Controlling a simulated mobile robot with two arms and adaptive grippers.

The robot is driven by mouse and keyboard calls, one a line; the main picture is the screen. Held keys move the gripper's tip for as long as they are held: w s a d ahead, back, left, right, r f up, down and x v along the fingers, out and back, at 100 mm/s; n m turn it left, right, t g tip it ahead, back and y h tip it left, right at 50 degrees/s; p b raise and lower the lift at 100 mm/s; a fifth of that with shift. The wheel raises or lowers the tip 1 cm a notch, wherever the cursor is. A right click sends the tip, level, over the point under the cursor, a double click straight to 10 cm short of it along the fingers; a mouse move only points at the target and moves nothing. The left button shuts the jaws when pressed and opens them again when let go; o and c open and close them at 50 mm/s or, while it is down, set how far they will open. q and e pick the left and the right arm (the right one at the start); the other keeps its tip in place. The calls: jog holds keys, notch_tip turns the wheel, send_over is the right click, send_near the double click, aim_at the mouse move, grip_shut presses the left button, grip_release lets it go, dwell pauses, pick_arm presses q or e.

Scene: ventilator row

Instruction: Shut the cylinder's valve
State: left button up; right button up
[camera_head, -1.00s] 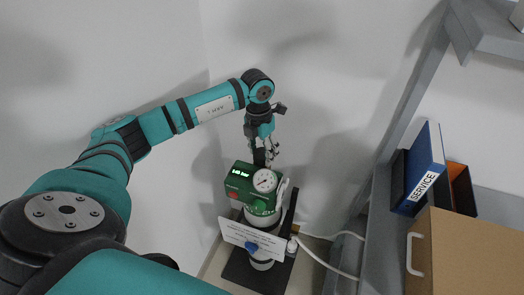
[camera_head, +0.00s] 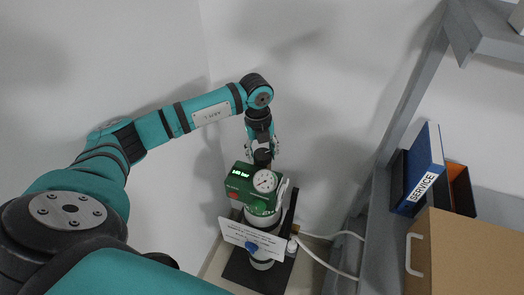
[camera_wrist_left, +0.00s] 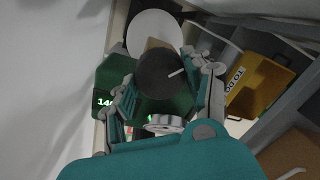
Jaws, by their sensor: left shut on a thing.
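The gas cylinder (camera_head: 262,264) stands upright in the corner, with a green valve block (camera_head: 240,181) on top. The block has a lit display reading about 140 bar and a round white gauge (camera_head: 264,181). My left gripper (camera_head: 262,150) points down from above onto the black valve knob (camera_head: 262,159). In the left wrist view the round black knob (camera_wrist_left: 160,72), with a white line mark, sits between the two fingers, and the gripper is shut on it. The fingers partly hide the green block. My right gripper is not in view.
A white label card (camera_head: 250,237) and a blue knob (camera_head: 251,247) are on the cylinder's front. A white hose (camera_head: 330,268) runs right. A grey shelf at the right holds a blue SERVICE binder (camera_head: 422,172) and a cardboard box (camera_head: 470,258).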

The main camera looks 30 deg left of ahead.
aim_at(261, 155)
pick_arm(q)
jog(key=n, duration=0.4)
jog(key=shift+r, duration=0.15)
jog(key=shift+n+y+p, duration=0.3)
jog(key=shift+n+p, duration=0.15)
jog(key=shift+n, duration=1.65)
jog(key=shift+w, duration=0.1)
jog(key=o, duration=0.9)
notch_tip(261, 155, up, 12)
jog(key=s, duration=0.1)
